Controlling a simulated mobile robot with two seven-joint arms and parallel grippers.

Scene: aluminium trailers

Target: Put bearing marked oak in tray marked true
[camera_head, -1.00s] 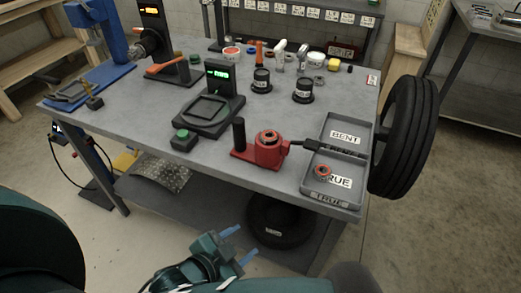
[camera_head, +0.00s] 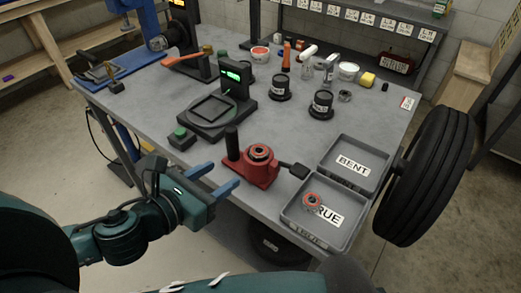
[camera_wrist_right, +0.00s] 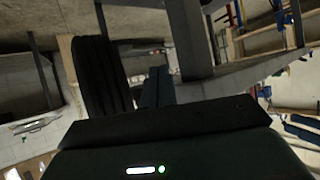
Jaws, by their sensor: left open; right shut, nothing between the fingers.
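The grey tray marked TRUE (camera_head: 290,212) is at the front right of the workbench. A small orange-rimmed bearing (camera_head: 312,200) lies in it. Another ring-shaped bearing (camera_head: 258,151) sits on top of the red fixture (camera_head: 262,172). No bearing's marking is legible, so I cannot tell which is oak. My left gripper (camera_head: 213,179) is open and empty by the bench's front edge, left of the red fixture. My right gripper (camera_wrist_right: 158,86) is shut and empty in the right wrist view, away from the bench top.
The tray marked BENT (camera_head: 375,182) adjoins behind the TRUE tray. A black tyre (camera_head: 428,175) stands at the bench's right.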

